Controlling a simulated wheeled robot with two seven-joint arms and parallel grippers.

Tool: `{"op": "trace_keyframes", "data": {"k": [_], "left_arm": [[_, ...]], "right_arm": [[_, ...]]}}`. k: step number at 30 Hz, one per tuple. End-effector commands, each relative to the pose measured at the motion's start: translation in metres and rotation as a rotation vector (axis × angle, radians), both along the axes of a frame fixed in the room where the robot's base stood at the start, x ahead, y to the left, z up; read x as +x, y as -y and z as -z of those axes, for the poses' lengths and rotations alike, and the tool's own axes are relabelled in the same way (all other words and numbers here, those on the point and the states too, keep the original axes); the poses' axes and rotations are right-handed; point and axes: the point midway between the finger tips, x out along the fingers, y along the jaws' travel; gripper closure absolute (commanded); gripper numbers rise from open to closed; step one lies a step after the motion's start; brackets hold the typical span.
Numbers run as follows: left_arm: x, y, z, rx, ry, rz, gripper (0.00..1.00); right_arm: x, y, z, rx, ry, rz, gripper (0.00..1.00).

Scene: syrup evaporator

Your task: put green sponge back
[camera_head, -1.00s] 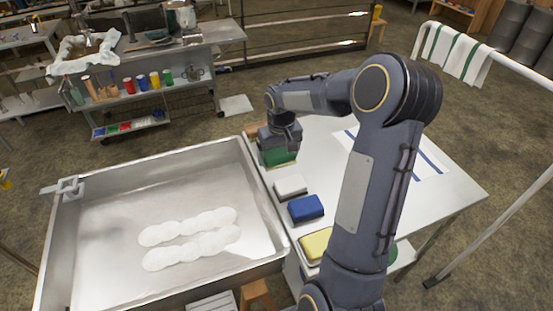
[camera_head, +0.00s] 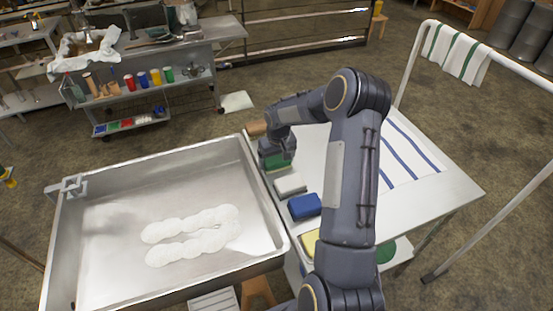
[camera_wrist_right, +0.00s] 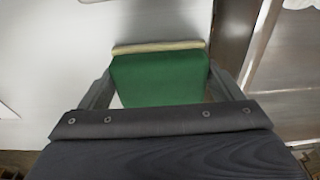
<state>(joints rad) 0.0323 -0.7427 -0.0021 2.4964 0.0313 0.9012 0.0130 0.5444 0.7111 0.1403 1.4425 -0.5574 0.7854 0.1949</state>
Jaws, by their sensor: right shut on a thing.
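The green sponge (camera_head: 276,161) is at the far left edge of the white table (camera_head: 440,190), beside the steel pan. It has a pale yellowish layer along one edge, seen in the right wrist view (camera_wrist_right: 160,78). My right gripper (camera_head: 277,157) is shut on the green sponge, with a finger on each side of it in the right wrist view. I cannot tell whether the sponge rests on the table or is just above it. My left gripper is not in view.
A white sponge (camera_head: 290,184), a blue sponge (camera_head: 305,206) and a yellow sponge (camera_head: 309,242) line the table's left edge, nearer me. A brown block (camera_head: 257,128) lies beyond the green sponge. The steel pan (camera_head: 100,170) is left. A striped cloth (camera_head: 410,155) lies right.

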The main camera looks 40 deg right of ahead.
Motion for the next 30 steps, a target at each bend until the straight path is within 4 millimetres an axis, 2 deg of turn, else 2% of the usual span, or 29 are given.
{"op": "trace_keyframes", "data": {"k": [4,5,8,14,17,19,30], "left_arm": [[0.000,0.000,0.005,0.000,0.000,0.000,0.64],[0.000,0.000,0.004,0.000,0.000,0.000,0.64],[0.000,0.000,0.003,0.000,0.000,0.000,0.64],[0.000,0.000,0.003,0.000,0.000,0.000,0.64],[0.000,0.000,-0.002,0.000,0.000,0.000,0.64],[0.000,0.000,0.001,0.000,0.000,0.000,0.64],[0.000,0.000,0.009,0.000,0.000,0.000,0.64]], "right_arm": [[0.000,0.000,0.005,0.000,-0.001,0.000,0.35],[0.000,0.000,0.004,0.000,-0.001,0.000,0.12],[0.000,0.000,0.003,0.000,-0.001,0.000,0.00],[0.000,0.000,0.003,0.000,-0.001,0.000,0.00],[0.000,0.000,-0.003,0.000,-0.001,0.000,0.00],[0.000,0.000,-0.008,-0.002,0.002,0.000,0.00],[-0.009,-0.003,-0.084,-0.002,0.003,-0.001,0.00]]}}
